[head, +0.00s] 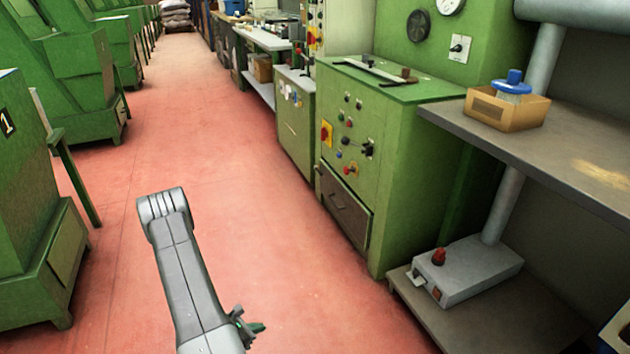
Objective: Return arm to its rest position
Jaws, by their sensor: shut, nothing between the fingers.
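My grey arm shows at the lower middle of the head view, running from the bottom edge up to a blunt, rounded end above the red floor (255,185). A small dark and green part sticks out on its right side near the bottom edge; I cannot tell what it is. My gripper's fingers do not show in this view. The arm looks clear of the machines and the shelf in this picture.
Green machines (30,190) line the left. A green control cabinet (345,165) stands on the right. A grey shelf (560,160) holds a tan box (510,112) with a blue-topped item. A grey box with a red knob (468,270) sits below. The red aisle is free.

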